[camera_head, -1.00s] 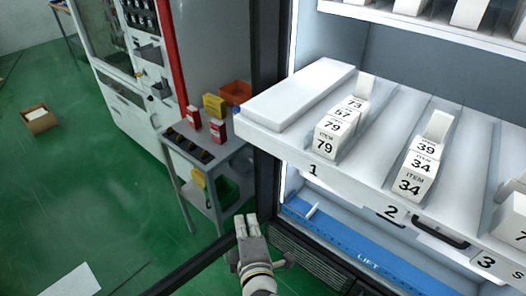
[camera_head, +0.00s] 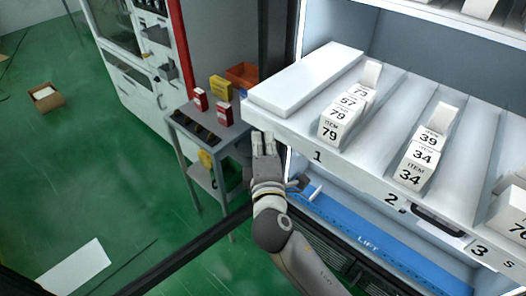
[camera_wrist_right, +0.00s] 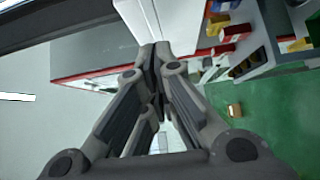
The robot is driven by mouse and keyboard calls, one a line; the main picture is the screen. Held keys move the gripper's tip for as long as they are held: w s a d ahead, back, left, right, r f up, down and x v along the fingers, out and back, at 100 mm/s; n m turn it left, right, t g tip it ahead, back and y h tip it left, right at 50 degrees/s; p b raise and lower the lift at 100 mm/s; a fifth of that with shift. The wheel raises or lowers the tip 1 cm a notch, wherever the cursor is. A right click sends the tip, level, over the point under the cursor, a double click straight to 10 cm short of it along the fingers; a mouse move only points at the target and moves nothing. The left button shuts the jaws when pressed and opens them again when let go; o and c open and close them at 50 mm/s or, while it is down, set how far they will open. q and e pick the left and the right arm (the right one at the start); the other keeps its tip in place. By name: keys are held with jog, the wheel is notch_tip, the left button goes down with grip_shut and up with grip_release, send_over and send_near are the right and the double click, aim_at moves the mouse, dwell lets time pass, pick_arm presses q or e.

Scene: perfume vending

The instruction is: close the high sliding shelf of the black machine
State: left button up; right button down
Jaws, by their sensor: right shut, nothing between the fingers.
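The black machine's sliding shelf (camera_head: 285,136) is pulled out, with lanes labelled 1, 2 and 3 along its white front edge. White item boxes (camera_head: 338,125) stand in lane 1 and more (camera_head: 413,170) in lane 2. My right gripper (camera_head: 264,140) is shut and empty, its fingers pointing up close to the shelf's front left corner. I cannot tell whether it touches the shelf. In the right wrist view the closed fingers (camera_wrist_right: 154,52) meet near a white surface. My left gripper is not in view.
A grey cart (camera_head: 184,127) with red and yellow boxes and an orange bin (camera_head: 242,76) stands left of the machine. A blue lift bar (camera_head: 345,226) lies below the shelf. The dark open door frame (camera_head: 190,256) crosses low left.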

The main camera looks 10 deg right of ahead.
aim_at(272, 121)
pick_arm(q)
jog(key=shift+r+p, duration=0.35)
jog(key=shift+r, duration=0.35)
pick_arm(e)
jog(key=shift+w+d, duration=0.45)
jog(key=shift+d, duration=0.25)
jog(key=shift+w+d, duration=0.45)
jog(key=shift+d, duration=0.2)
